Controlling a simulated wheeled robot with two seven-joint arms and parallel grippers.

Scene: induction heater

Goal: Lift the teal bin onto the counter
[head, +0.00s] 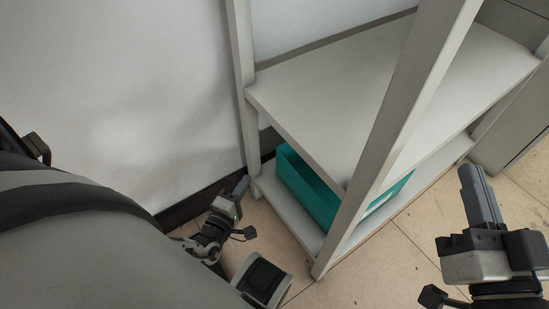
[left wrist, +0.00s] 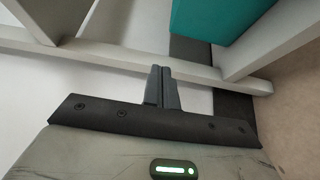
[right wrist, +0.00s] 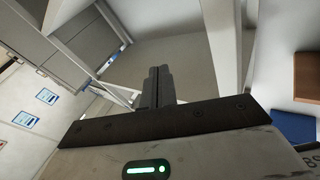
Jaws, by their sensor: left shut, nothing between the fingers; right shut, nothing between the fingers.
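The teal bin (head: 309,190) sits on the bottom shelf of the grey shelving unit, partly hidden by the shelf above and a front post. Part of it also shows at the top of the left wrist view (left wrist: 207,18). My left gripper (head: 243,186) is low, beside the unit's left end, shut and apart from the bin. It also shows shut in the left wrist view (left wrist: 162,72). My right gripper (head: 474,172) is to the right of the unit, shut and empty. In the right wrist view its fingers (right wrist: 160,72) are together. I cannot clearly make out the counter.
The shelving unit's middle shelf (head: 350,85) looks bare and lies over the bin. A grey front post (head: 395,120) stands before it. A white wall (head: 120,90) is close on the left. Tiled floor (head: 400,270) is open in front. The right wrist view shows a blue item (right wrist: 294,126) and a brown item (right wrist: 307,75).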

